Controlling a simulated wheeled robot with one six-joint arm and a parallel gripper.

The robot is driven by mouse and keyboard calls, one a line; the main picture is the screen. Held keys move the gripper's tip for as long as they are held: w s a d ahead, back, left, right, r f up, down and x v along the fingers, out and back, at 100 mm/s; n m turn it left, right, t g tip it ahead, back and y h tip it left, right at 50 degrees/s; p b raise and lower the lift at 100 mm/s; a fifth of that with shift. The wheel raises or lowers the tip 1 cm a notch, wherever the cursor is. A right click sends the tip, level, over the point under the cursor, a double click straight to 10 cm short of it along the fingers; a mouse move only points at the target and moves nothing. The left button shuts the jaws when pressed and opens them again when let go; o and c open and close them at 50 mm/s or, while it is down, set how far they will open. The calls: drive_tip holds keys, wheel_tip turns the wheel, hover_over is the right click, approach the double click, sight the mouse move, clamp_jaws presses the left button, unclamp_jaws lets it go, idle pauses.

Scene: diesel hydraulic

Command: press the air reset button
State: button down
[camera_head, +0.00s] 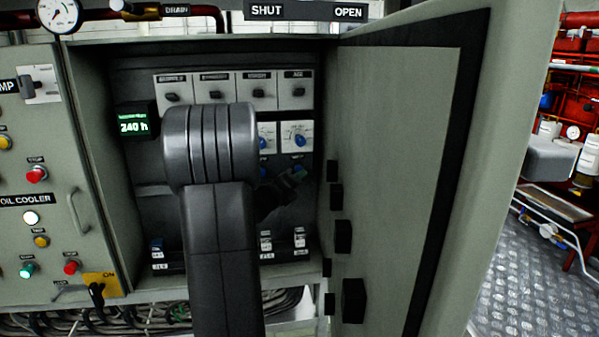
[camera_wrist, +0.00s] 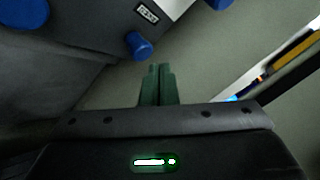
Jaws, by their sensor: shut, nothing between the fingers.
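My gripper (camera_head: 296,175) is inside the open cabinet, at the right of its back panel, with its green fingers shut and empty. The closed fingers show in the wrist view (camera_wrist: 157,72). A small blue button (camera_wrist: 138,45) lies just ahead and left of the fingertips there, with a visible gap in the picture. A small label (camera_wrist: 147,13) sits beside it, too blurred to read surely. In the head view another small blue button (camera_head: 265,171) shows left of the gripper. I cannot tell which blue button is the air reset. My arm hides the panel's middle.
The cabinet door (camera_head: 395,170) stands open close on the right. Above are white switch plates (camera_head: 235,90) and a plate with a blue knob (camera_head: 300,140). Small breakers (camera_head: 299,238) line the bottom. A lit display (camera_head: 134,127) reads 240 h on the left.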

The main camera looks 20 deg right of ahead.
drive_tip(key=shift+w, duration=0.15)
idle(0.5)
drive_tip(key=shift+w, duration=0.25)
drive_tip(key=shift+w+d, duration=0.1)
drive_tip(key=shift+w, duration=0.4)
idle(0.7)
drive_tip(key=shift+s+b, duration=0.1)
drive_tip(key=shift+b, duration=0.25)
drive_tip(key=shift+s+b, duration=0.45)
drive_tip(key=shift+s, duration=0.35)
drive_tip(key=s, duration=0.1)
drive_tip(key=s+b, duration=0.1)
drive_tip(key=s, duration=0.1)
drive_tip(key=s+b, duration=0.1)
drive_tip(key=s, duration=0.1)
drive_tip(key=shift+a, duration=0.3)
